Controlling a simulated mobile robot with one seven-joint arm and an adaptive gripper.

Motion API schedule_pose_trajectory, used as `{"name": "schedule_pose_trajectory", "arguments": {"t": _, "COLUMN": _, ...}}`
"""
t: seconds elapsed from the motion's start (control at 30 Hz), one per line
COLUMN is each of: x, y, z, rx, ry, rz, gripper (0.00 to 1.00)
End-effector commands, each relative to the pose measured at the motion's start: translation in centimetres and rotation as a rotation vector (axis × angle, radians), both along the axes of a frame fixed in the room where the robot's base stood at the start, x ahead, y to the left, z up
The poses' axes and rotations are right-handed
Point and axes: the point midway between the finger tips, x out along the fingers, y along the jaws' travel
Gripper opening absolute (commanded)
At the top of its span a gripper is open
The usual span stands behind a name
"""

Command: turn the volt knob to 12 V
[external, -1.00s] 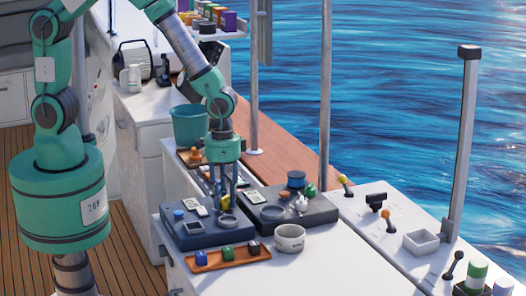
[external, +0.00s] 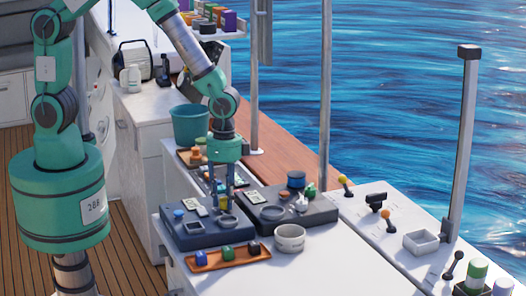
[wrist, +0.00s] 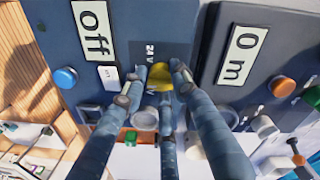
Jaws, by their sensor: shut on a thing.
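The volt knob (wrist: 161,76) is yellow and sits on a dark blue box (wrist: 60,25), with a "24 V" mark beside it in the wrist view. Another mark ending in "V" is partly covered by my fingers. My gripper (wrist: 155,88) has its fingers closed in around the knob and is shut on it. The knob's pointer direction cannot be made out. The box's display (wrist: 93,30) reads "off".
A blue button (wrist: 65,77) is on the same box. A second dark box (external: 318,217) stands close on the right; its display (wrist: 242,55) reads "0 m". An orange tray (external: 205,267) with small coloured blocks and a white bowl (external: 290,238) stand in front.

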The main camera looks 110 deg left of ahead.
Motion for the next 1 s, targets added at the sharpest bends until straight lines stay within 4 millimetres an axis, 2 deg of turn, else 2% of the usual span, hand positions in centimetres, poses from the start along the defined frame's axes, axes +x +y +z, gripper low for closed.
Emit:
{"name": "schedule_pose_trajectory", "arguments": {"t": 0.03, "x": -0.8, "y": 0.0, "z": -0.5, "rx": -0.002, "ry": 0.015, "rz": 0.000, "gripper": 0.02}}
{"name": "schedule_pose_trajectory", "arguments": {"t": 0.17, "x": -0.8, "y": 0.0, "z": -0.5, "rx": -0.002, "ry": 0.016, "rz": 0.000, "gripper": 0.02}}
{"name": "schedule_pose_trajectory", "arguments": {"t": 0.2, "x": -0.8, "y": 0.0, "z": -0.5, "rx": -0.002, "ry": 0.016, "rz": 0.000, "gripper": 0.30}}
{"name": "schedule_pose_trajectory", "arguments": {"t": 0.3, "x": -0.7, "y": 0.0, "z": -0.5, "rx": -0.002, "ry": 0.014, "rz": 0.001, "gripper": 0.46}}
{"name": "schedule_pose_trajectory", "arguments": {"t": 0.77, "x": -0.2, "y": 0.0, "z": 0.1, "rx": 0.000, "ry": 0.004, "rz": 0.002, "gripper": 0.46}}
{"name": "schedule_pose_trajectory", "arguments": {"t": 1.0, "x": -0.2, "y": 0.1, "z": 2.1, "rx": 0.000, "ry": 0.003, "rz": 0.001, "gripper": 0.46}}
